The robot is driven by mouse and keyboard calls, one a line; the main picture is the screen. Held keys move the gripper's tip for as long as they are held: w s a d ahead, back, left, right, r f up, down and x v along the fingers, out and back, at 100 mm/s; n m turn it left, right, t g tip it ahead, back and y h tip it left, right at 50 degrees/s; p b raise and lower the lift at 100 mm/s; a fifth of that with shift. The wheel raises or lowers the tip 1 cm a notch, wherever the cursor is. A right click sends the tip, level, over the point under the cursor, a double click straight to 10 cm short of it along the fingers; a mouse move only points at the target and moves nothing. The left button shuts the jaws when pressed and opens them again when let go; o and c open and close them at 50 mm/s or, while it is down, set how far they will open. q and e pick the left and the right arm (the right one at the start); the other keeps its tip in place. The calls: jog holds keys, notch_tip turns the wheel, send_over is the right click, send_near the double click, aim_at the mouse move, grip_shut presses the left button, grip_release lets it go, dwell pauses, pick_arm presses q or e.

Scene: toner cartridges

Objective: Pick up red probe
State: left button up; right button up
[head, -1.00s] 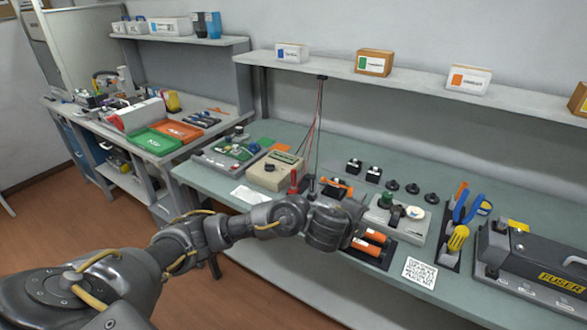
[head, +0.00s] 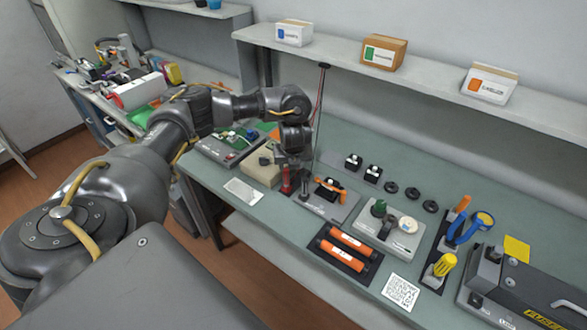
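The red probe (head: 287,181) stands upright near the front of the workbench, just right of the beige meter box (head: 258,168). A thin dark probe-like post (head: 304,190) stands just to its right. My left gripper (head: 293,162) points down above the red probe, very near its top. Whether it touches the probe I cannot tell. Its fingers are small and dark, and their opening cannot be made out. My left arm hides part of the meter box and the bench behind it. My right gripper is not in view.
Thin leads hang from a post (head: 323,100) behind the gripper. A grey plate with an orange-handled tool (head: 330,188) lies to the right. Orange cylinders (head: 348,242) lie in a dark tray in front. A white paper (head: 243,191) lies at the front left.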

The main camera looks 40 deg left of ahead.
aim_at(286, 177)
pick_arm(q)
jog(key=b+x, duration=0.2)
jog(key=x, duration=0.1)
jog(key=b+x, duration=0.1)
jog(key=x, duration=0.1)
jog(key=shift+s+a+f, duration=0.1)
jog(key=shift+s, duration=0.3)
jog(key=shift+w+a+f, duration=0.1)
jog(key=shift+w+f, duration=0.05)
jog(key=shift+w, duration=0.05)
jog(key=shift+s, duration=0.15)
jog(key=x, duration=0.5)
jog(key=shift+s+a, duration=0.15)
jog(key=shift+a, duration=0.15)
jog(key=shift+c, duration=0.2)
grip_shut()
